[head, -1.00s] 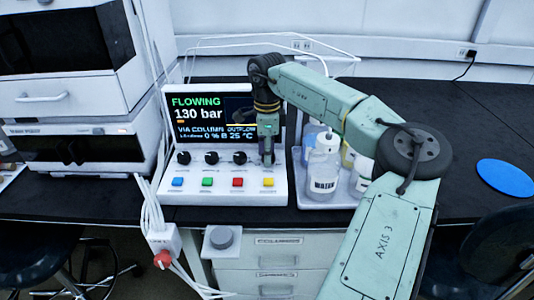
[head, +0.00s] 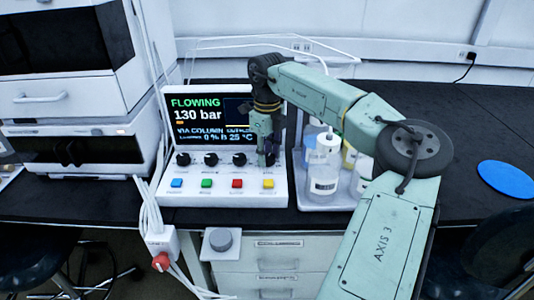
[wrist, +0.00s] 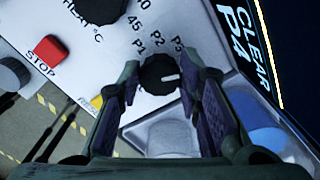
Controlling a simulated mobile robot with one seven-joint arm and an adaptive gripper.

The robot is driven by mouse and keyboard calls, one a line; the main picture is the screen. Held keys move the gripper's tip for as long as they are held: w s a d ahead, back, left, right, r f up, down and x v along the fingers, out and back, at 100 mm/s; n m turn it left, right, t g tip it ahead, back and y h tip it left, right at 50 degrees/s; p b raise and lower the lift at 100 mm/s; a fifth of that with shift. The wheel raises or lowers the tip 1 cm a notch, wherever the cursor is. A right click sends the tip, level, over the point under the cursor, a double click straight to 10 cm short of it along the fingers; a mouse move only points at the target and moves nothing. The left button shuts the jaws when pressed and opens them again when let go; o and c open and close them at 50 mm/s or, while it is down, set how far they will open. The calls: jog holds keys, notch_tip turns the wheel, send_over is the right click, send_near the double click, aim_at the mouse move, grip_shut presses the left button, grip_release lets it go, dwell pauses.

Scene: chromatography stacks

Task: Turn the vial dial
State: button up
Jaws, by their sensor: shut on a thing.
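The vial dial (wrist: 158,74) is a round black knob with a white pointer mark. In the wrist view it sits beside the labels P1, P2 and P3, and its mark points to the right of the picture, past P3. My gripper (wrist: 166,80) has one finger on each side of the dial and is shut on it. In the head view my gripper (head: 268,153) is at the right end of the knob row on the white control panel (head: 222,197), and mostly hides the dial. The panel's screen (head: 208,118) reads FLOWING, 130 bar.
Other black knobs (head: 211,159) lie left of my gripper, with coloured buttons (head: 237,184) below, including a red STOP button (wrist: 50,48). Bottles (head: 323,180) stand in a tray close on the right. A blue disc (head: 506,178) lies on the bench further right.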

aim_at(267, 157)
dwell(0.4)
jog(key=o, duration=1.1)
jog(key=shift+o, duration=0.2)
notch_tip(267, 157, up, 12)
